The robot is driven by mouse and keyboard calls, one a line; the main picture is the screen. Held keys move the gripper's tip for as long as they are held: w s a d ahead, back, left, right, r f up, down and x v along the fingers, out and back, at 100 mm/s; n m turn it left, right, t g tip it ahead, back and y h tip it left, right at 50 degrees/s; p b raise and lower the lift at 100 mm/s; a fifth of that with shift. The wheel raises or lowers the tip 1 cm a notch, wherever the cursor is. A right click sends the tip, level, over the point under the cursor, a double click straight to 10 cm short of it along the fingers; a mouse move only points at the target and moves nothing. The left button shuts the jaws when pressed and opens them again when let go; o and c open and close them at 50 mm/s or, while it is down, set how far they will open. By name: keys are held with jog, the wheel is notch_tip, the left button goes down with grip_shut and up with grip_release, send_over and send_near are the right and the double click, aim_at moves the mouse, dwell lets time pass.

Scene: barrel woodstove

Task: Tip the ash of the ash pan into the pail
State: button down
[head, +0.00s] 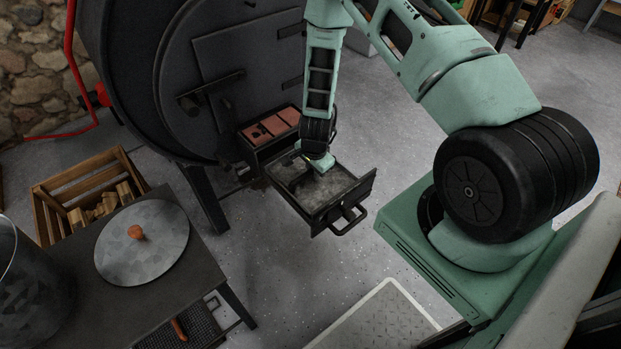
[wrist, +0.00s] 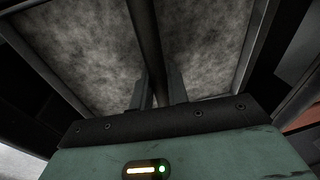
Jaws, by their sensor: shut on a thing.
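The ash pan (head: 356,197) is a dark rectangular metal tray with a loop handle at its front, standing out from the low opening of the stove. Grey ash (head: 330,184) covers its floor and also shows in the wrist view (wrist: 80,45) on both sides of a dark bar (wrist: 149,42). My gripper (head: 318,166) is down over the pan, shut on this bar, which runs between its fingers (wrist: 156,92). The grey metal pail (head: 35,295) stands at the far left, cut off by the picture edge; its inside is hidden.
The dark table (head: 85,315) bears a round metal lid (head: 160,222) with a wooden knob. A wooden crate (head: 50,220) with split wood is behind it. The black barrel stove (head: 240,60) rises behind the pan. Bare floor (head: 290,270) lies between table and my base.

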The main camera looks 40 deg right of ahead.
jog(key=shift+r+p, duration=0.9)
jog(key=shift+r, duration=0.25)
dwell(0.8)
jog(key=shift+r+p, duration=1.9)
jog(key=shift+r, duration=0.5)
jog(key=shift+r+p, duration=1.25)
jog(key=shift+r, duration=0.25)
notch_tip(320, 180, up, 9)
jog(key=p, duration=0.7)
